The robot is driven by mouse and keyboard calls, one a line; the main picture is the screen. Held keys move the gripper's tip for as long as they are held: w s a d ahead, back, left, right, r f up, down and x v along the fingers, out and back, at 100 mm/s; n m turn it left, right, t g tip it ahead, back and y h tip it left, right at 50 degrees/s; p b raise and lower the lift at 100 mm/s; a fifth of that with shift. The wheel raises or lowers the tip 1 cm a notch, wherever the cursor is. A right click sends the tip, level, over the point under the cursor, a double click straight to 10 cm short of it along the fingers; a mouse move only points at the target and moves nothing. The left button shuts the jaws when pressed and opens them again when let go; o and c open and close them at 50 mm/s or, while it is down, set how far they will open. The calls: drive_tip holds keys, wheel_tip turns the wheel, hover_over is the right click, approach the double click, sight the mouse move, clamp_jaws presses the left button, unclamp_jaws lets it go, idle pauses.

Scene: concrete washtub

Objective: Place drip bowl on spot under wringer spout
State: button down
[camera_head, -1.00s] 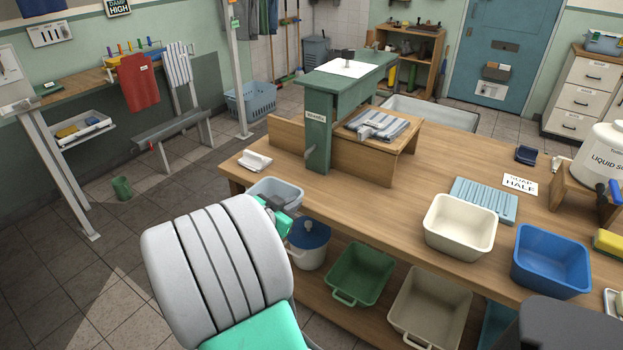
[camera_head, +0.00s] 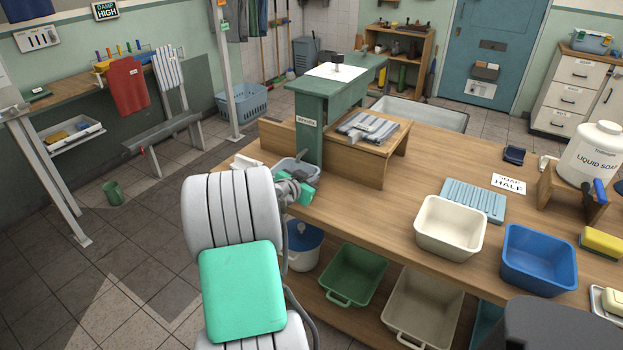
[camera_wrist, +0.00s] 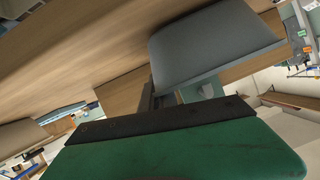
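The drip bowl, a grey-blue tub (camera_head: 297,167), is at the left end of the wooden table, close to the green wringer post (camera_head: 310,135). My gripper (camera_head: 298,181) is at the bowl's near side and appears shut on its rim; my wrist partly hides the contact. In the wrist view the grey bowl (camera_wrist: 212,45) fills the upper middle, with the dark fingers (camera_wrist: 168,98) against its edge. The bowl looks held at about table-top height; I cannot tell whether it touches the table. The spout and the spot under it cannot be made out.
Folded striped cloth (camera_head: 368,128) lies on a wooden stand (camera_head: 372,165) right of the post. A white object (camera_head: 246,161) lies at the table's left corner. A cream basin (camera_head: 451,227), blue basin (camera_head: 539,262) and ribbed blue board (camera_head: 473,200) stand to the right. Table between is clear.

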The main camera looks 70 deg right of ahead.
drive_tip(key=c, duration=2.1)
unclamp_jaws()
drive_tip(key=shift+f, duration=0.15)
drive_tip(key=o, duration=0.5)
drive_tip(key=shift+c, duration=0.2)
